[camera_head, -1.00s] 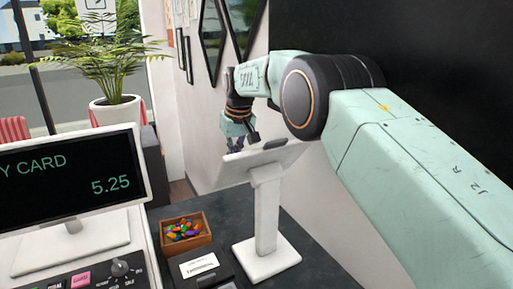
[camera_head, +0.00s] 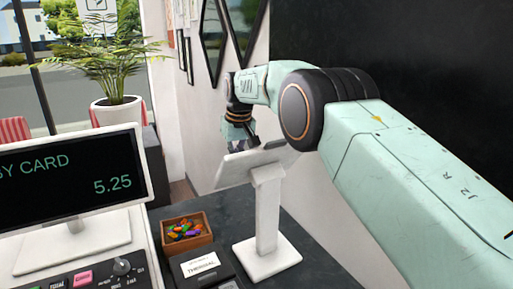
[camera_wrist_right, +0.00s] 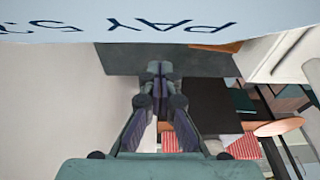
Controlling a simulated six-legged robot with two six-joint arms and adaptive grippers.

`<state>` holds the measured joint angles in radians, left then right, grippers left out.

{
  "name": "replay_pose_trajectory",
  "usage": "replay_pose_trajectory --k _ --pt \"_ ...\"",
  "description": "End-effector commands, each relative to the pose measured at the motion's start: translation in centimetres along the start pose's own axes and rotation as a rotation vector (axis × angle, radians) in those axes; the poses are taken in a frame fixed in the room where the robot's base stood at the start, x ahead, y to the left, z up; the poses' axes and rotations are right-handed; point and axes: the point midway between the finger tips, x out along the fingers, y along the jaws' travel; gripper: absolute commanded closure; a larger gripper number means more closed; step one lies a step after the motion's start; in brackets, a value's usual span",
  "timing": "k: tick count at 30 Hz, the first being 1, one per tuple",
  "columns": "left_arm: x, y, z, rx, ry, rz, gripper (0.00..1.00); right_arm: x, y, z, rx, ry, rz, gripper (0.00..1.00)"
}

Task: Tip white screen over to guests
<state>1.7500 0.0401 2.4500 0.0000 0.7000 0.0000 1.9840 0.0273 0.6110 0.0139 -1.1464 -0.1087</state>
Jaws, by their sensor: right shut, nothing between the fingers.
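The white screen (camera_head: 236,170) sits tilted on top of a white post with a square foot (camera_head: 267,257), on the dark counter. In the head view I see its back and edge. The right wrist view shows part of its pale face (camera_wrist_right: 150,22) with upside-down "PAY" text along the top. My right gripper (camera_head: 243,143) is beyond the screen's upper edge, on its far side, partly hidden by it. In the right wrist view the fingers (camera_wrist_right: 155,72) are together and empty, close to the screen; I cannot tell whether they touch it. My left gripper is out of view.
A larger display reading 5.25 (camera_head: 70,178) stands at the left. A wooden box of colourful sweets (camera_head: 187,231) and a dark "THERMAL" unit (camera_head: 204,268) are left of the stand's foot. A potted plant (camera_head: 117,110) stands behind. A wall is close to the right.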

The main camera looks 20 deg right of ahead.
Motion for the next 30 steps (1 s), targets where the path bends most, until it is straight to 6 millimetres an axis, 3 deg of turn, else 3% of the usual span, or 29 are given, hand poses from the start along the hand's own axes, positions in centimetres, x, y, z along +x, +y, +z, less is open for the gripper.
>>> replay_pose_trajectory --k 7,21,30 --pt "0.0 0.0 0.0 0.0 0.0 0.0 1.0 -0.9 0.0 0.0 0.0 0.001 0.0 1.0" --pt "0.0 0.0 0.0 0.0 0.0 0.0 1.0 -9.7 -0.1 0.1 0.0 0.003 0.001 1.0" --pt "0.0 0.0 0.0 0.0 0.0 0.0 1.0 -12.1 -0.1 0.1 0.0 0.002 0.001 1.0"
